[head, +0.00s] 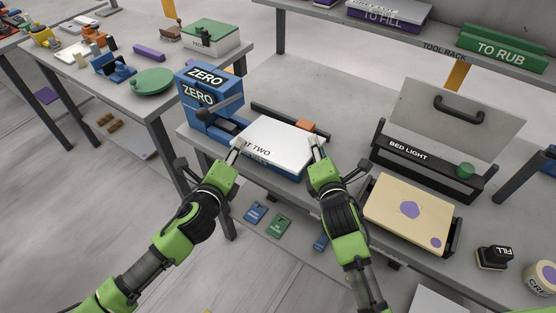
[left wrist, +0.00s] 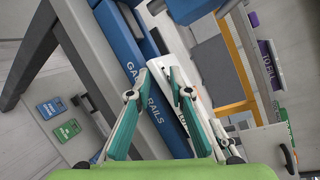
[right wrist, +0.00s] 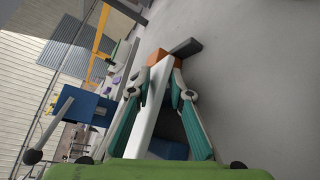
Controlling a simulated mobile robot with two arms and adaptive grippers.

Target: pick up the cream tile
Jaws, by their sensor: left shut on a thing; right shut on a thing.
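A cream tile (head: 408,211) with purple spots lies flat at the right, in a dark holder, with neither gripper on it. My left gripper (head: 234,158) is shut on the left edge of a white slab (head: 285,133) lettered "AT TWO". My right gripper (head: 318,150) is shut on its right edge. The slab lies about level just above a blue box (head: 257,159); I cannot tell whether they touch. The white slab shows between the fingers in the left wrist view (left wrist: 178,70) and the right wrist view (right wrist: 150,112).
A blue "ZERO" machine (head: 203,98) stands left of the slab. An orange block (head: 306,125) sits behind it. A "BED LIGHT" box (head: 430,157) with its lid up stands behind the cream tile. A "FILL" stamp (head: 495,257) is at the right.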

